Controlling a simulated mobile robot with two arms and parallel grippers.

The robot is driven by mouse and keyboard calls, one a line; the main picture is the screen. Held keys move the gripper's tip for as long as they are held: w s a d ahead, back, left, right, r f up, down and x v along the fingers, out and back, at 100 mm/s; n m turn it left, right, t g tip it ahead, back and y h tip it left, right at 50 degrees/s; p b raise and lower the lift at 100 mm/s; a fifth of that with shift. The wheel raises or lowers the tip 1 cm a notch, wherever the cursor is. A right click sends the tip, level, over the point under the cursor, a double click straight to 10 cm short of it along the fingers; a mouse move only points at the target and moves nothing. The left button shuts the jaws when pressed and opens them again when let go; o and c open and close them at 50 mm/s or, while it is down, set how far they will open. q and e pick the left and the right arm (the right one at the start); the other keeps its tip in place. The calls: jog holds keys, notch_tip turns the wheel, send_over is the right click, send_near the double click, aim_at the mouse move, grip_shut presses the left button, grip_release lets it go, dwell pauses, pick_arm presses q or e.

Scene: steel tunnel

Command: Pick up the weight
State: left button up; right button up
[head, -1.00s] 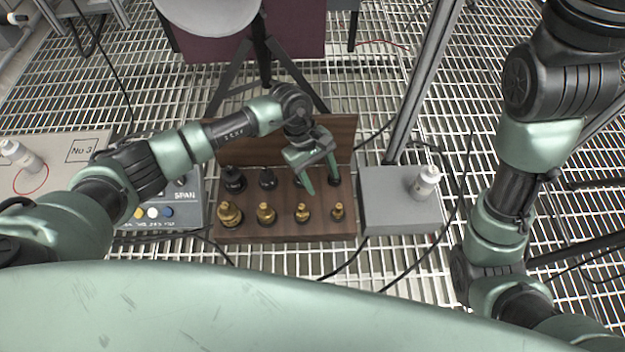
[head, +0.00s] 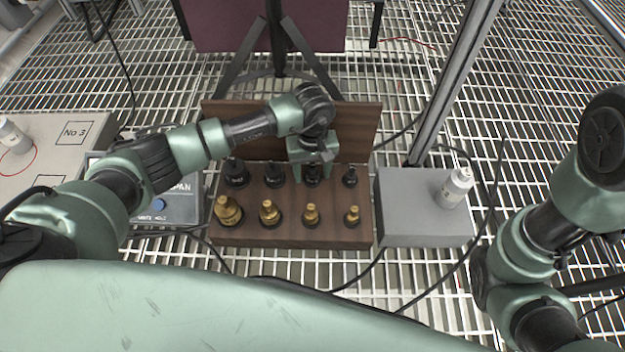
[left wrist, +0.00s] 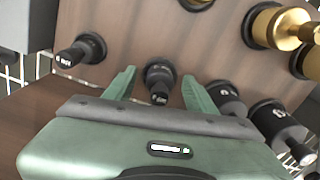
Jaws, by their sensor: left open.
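A wooden weight block (head: 290,235) carries a back row of black weights and a front row of brass weights (head: 268,214). My left gripper (head: 313,178) is over the back row, pointing down. Its jaws are open on either side of the second black weight from the right (head: 312,172). In the left wrist view this black weight (left wrist: 160,79) stands upright between the two fingertips (left wrist: 158,84); whether they touch it is not clear. The rightmost black weight (head: 349,177) stands beside the gripper. My right arm is at the right; its gripper is out of the picture.
An upright wooden panel (head: 355,130) stands behind the block. A grey box (head: 405,205) with a white canister (head: 457,187) is close on the right. A SPAN control box (head: 178,208) is on the left, partly behind my arm. Cables cross the metal grating.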

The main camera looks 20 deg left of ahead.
pick_arm(q)
jog(key=shift+f, duration=0.15)
jog(key=shift+c, duration=0.4)
grip_shut()
